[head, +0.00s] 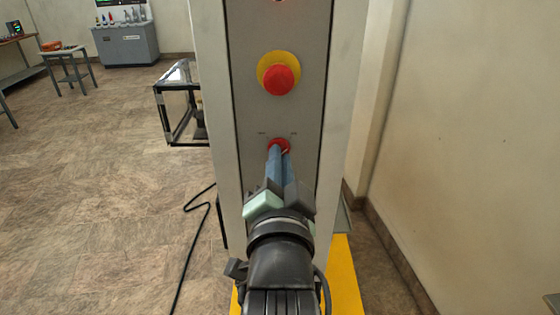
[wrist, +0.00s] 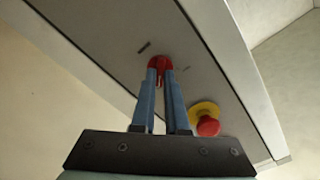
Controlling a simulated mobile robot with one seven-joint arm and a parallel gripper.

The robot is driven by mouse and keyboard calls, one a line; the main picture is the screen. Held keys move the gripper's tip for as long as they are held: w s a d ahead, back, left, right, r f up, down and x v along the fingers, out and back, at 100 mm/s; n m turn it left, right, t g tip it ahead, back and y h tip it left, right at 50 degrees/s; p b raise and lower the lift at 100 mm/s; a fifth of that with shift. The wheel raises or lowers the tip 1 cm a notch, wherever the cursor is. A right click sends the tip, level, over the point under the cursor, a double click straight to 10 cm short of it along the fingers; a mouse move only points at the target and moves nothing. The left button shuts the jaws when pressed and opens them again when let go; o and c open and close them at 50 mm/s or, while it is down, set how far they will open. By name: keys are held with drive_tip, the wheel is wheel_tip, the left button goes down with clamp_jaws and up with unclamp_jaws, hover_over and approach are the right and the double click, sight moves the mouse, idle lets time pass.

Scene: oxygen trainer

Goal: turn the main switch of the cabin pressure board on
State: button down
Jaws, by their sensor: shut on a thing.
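The main switch is a small red rotary knob (head: 277,145) on the grey front panel of a tall cabinet (head: 308,120), below a red mushroom button on a yellow ring. My gripper (head: 279,151) reaches straight to the knob and its blue fingers are shut on it. In the wrist view the fingertips (wrist: 160,68) sit on either side of the red knob (wrist: 160,61). A dark mark shows on the panel beside the knob. The fingers hide part of the knob, and I cannot read the small labels above it.
The red mushroom button (head: 281,80) sits just above my fingers; it also shows in the wrist view (wrist: 208,126). A black cable (head: 188,240) lies on the floor at left. A black-framed clear box (head: 178,105) stands behind left. A wall (head: 470,150) is at right.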

drive_tip(key=c, duration=0.9)
unclamp_jaws()
drive_tip(key=shift+s+p, duration=4.15)
drive_tip(key=shift+s, duration=2.35)
